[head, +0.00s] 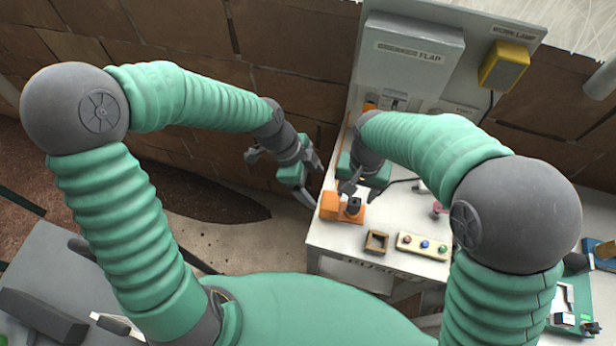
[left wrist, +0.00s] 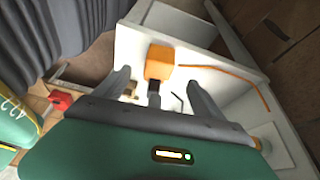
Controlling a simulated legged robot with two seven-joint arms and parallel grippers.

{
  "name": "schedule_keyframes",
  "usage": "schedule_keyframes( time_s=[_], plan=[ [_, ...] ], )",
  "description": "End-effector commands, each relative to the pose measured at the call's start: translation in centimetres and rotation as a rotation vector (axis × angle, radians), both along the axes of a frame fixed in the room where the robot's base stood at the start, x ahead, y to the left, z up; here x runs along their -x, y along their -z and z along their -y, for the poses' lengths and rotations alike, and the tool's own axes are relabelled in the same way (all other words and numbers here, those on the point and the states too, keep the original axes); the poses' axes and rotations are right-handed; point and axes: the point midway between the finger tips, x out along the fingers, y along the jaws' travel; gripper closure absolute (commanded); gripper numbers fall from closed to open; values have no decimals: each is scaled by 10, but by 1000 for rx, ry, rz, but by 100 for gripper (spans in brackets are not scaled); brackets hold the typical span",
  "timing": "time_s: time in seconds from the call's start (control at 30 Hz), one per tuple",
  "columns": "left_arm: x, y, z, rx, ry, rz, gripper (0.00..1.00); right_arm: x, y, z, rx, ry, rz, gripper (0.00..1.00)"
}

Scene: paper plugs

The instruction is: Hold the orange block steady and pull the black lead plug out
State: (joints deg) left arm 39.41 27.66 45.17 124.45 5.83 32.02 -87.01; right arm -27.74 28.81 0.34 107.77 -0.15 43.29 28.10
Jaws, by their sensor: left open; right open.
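The orange block (head: 329,206) sits at the front left edge of the white bench, with the black plug (head: 353,205) at its right side. In the left wrist view the orange block (left wrist: 160,62) shows ahead, with a dark piece, likely the plug (left wrist: 154,88), against its near side. My left gripper (head: 308,185) is open and just left of the block; its fingers (left wrist: 157,78) stand apart on either side of the block's line, with nothing held. My right gripper (head: 350,186) is open, just above the plug; its fingertips are partly hidden and contact is unclear.
An orange cord (left wrist: 238,75) runs from the block along the bench. A small brown square frame (head: 376,242) and a button strip (head: 423,246) lie to the right. A grey panel (head: 410,55) with a yellow lamp (head: 504,66) stands behind.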

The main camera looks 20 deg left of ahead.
Motion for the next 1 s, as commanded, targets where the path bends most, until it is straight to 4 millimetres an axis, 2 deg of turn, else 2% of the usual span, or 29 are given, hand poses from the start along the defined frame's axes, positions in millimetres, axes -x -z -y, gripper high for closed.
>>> schedule_keyframes(
  time_s=[0.3,0.43,0.6,0.83,1.0],
  plan=[
    [-1,68,27,2,3,-6,20,0,0,-2,2,1,-1,45],
    [-2,86,35,1,2,-4,20,0,0,-2,2,1,0,45],
    [-3,96,38,-1,-1,0,20,1,0,-2,2,1,0,45],
    [-4,97,39,-2,-2,-1,21,0,0,-1,1,1,0,45],
    [-4,97,39,-1,-2,-1,44,0,0,-1,2,1,0,45]
  ],
)
